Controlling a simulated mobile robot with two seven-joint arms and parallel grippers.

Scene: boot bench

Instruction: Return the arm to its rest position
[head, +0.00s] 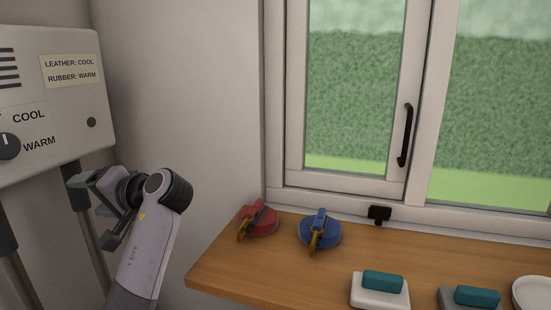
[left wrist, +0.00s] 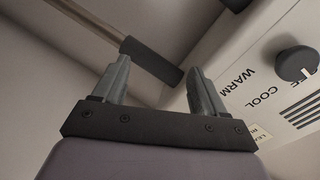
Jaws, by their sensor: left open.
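My left arm comes up from the bottom left in the head view. Its gripper (head: 92,212) is in front of the wall, just below the white dryer box (head: 55,85). In the left wrist view the two grey fingers of my left gripper (left wrist: 152,85) stand apart with nothing between them. A dark-ended rod (left wrist: 152,62) shows beyond the fingertips there, and the dryer's dial (left wrist: 297,63) is at the right. I cannot tell whether the fingers touch the rod. My right gripper is not in view.
A wooden bench (head: 240,270) lies right of my arm. It bears a red lidded item (head: 262,222), a blue one (head: 320,229), teal blocks (head: 383,281) on pads and a white dish (head: 533,292). A window (head: 350,95) with a black handle (head: 405,135) is behind.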

